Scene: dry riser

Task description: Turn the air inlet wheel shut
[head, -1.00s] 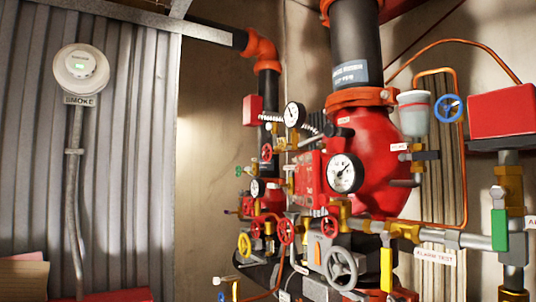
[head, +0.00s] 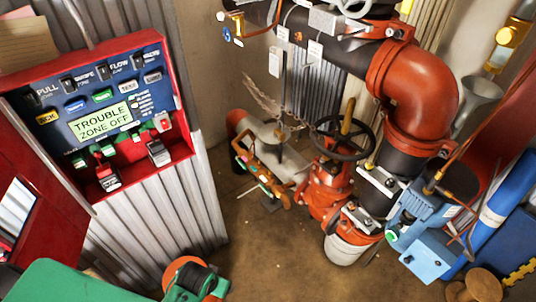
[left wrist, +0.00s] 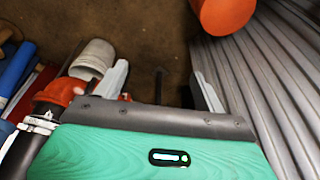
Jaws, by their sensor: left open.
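No wheel in view carries a readable air inlet label, so I cannot tell which is the air inlet wheel, or whether it is in view. A large black handwheel (head: 345,137) sits on a red valve low in the head view. A small blue round part (head: 227,34) shows on brass fittings at the top. My left gripper (left wrist: 160,85) is open in the left wrist view, with nothing between its fingers and brown floor beyond. My right gripper is not in view.
A red alarm panel (head: 110,105) with an open door stands at left above a corrugated wall (head: 165,215). A thick red pipe elbow (head: 425,90) and a light blue box (head: 428,255) are at right. Bare floor (head: 275,260) lies between.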

